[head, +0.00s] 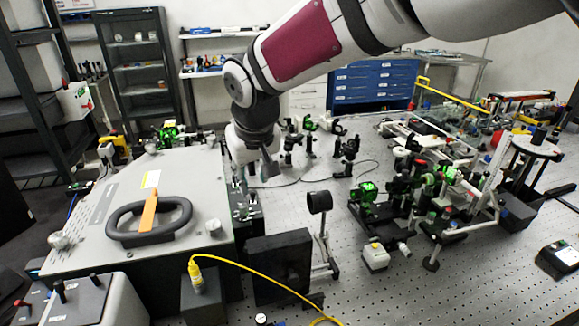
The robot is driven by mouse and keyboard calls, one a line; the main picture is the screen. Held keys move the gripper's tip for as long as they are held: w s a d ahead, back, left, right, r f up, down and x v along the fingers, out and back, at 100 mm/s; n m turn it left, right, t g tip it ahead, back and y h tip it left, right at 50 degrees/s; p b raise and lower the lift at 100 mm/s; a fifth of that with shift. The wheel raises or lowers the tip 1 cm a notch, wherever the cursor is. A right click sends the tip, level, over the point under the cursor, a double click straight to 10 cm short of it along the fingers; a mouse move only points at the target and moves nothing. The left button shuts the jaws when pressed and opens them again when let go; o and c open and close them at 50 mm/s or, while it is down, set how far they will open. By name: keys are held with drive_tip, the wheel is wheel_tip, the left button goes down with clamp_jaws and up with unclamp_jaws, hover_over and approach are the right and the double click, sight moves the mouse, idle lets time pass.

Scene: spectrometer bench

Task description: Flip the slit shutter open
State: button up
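A large grey box (95,215), which looks like the spectrometer, stands at the left of the bench. A black ring-shaped handle (187,219) with an orange strip (149,211) across it is on its top. A small dark assembly (246,212) sits at the box's right side, below my gripper (255,174). I cannot make out the slit shutter or its position for certain; it may be part of this assembly. My gripper points down beside the box's far right corner. Its fingers are small and partly merged with the background, so their opening and any contact are unclear.
A black panel (279,268) and a round black-rimmed optic (320,202) stand right of the box. A yellow cable (245,273) runs along the front. Several optical mounts (405,185) crowd the right. The perforated bench top (470,285) is mostly clear at front right.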

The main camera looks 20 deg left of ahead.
sight(253, 193)
drive_tip(key=x, duration=0.5)
drive_tip(key=shift+w+f, duration=0.15)
drive_tip(key=shift+f, duration=0.25)
clamp_jaws()
